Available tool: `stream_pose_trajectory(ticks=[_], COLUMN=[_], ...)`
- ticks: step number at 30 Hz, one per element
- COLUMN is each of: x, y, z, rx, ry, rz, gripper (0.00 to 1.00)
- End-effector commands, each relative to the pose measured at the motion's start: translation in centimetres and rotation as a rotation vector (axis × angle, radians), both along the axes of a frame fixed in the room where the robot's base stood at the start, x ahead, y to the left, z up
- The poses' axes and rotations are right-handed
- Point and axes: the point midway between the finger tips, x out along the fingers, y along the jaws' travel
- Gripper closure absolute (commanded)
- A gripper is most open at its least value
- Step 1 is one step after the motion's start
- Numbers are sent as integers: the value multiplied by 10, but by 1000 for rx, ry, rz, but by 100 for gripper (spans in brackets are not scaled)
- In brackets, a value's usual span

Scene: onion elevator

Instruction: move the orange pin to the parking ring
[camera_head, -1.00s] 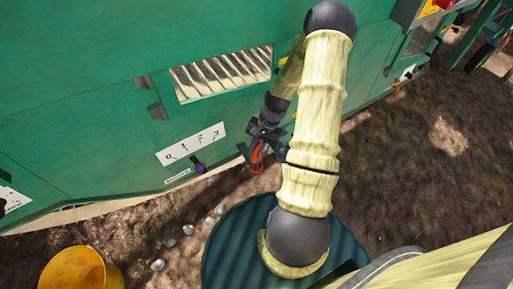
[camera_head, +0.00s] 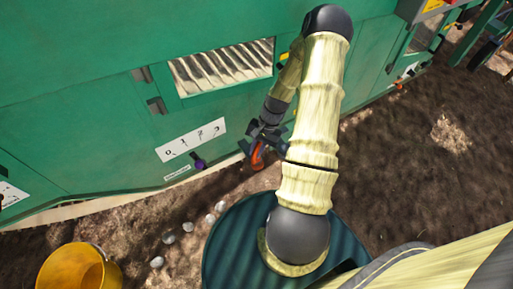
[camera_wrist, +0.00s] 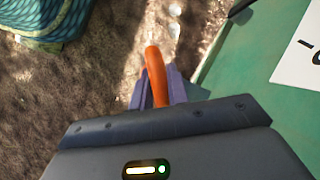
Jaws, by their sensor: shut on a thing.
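The orange pin (camera_head: 258,155) is in my gripper (camera_head: 256,146), close to the front of the green machine. I cannot make out the parking ring.
The green machine wall (camera_head: 90,130) runs across the back, with a slatted opening (camera_head: 222,68). A yellow bucket (camera_head: 70,268) stands at the lower left on brown soil. Several pale stones (camera_head: 168,238) lie between it and my dark ribbed base.

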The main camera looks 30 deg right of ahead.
Motion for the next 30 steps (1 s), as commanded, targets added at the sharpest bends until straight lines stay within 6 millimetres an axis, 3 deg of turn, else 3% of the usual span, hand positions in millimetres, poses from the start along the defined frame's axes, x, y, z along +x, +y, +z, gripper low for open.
stream_pose_trajectory(ticks=[23, 24, 27, 30], x=[1, 0, 0, 0], y=[0, 0, 0, 0], z=[-13, -13, -13, -13], rx=[-1, -1, -1, 0], ry=[-1, -1, -1, -1], rz=[1, 1, 0, -1], gripper=[100, 79, 60, 58])
